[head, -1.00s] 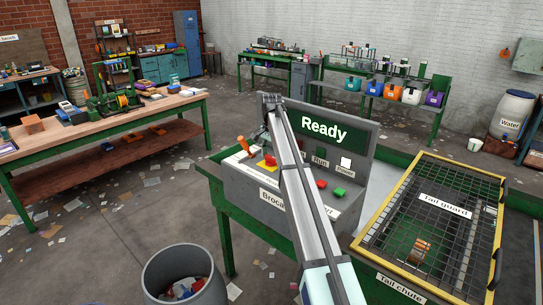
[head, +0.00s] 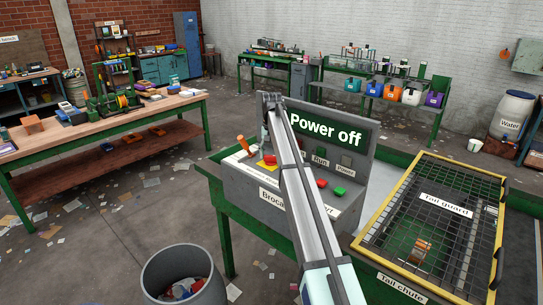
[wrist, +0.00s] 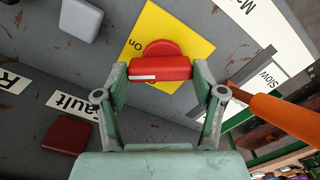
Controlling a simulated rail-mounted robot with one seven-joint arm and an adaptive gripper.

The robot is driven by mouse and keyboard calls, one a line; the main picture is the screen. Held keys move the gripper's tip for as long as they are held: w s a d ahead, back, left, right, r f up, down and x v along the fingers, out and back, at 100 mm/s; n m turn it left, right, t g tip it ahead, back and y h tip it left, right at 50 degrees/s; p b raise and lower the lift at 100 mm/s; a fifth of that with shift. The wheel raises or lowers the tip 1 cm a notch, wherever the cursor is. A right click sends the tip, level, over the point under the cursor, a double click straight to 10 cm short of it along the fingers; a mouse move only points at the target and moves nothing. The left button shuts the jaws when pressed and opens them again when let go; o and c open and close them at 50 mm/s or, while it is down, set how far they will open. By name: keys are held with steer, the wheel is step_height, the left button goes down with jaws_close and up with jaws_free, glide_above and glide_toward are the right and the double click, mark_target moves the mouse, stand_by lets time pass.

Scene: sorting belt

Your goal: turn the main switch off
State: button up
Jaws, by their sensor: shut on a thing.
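The main switch is a red rotary knob (wrist: 160,67) with a white line on its grip, on a yellow plate (wrist: 152,22) marked "on". In the head view the red knob (head: 269,160) sits on the left of the control console (head: 253,183). My gripper (wrist: 160,78) is shut on the knob, one finger at each end of its grip. The knob's bar lies nearly level across the wrist view. The console's display (head: 325,131) reads "Power off", and the power lamp (head: 346,160) is dark. My arm hides part of the panel in the head view.
An orange-handled lever (wrist: 285,120) stands close to the right of my gripper in the wrist view. A red button (head: 321,184) and a green button (head: 339,191) sit on the console. The tail guard (head: 440,210) is to the right, and a bin (head: 181,262) stands in front.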

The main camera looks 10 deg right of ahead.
mark_target(271, 156)
steer(key=n, duration=0.5)
steer(key=shift+f+n+b, duration=0.15)
steer(key=shift+n+b, duration=0.15)
steer(key=n, duration=0.5)
steer(key=shift+n, duration=0.3)
steer(key=o, duration=1.1)
steer(key=shift+w, duration=0.1)
steer(key=shift+o, duration=0.2)
steer(key=shift+r, duration=0.2)
step_height(271, 156, up, 12)
steer(key=shift+f, duration=0.15)
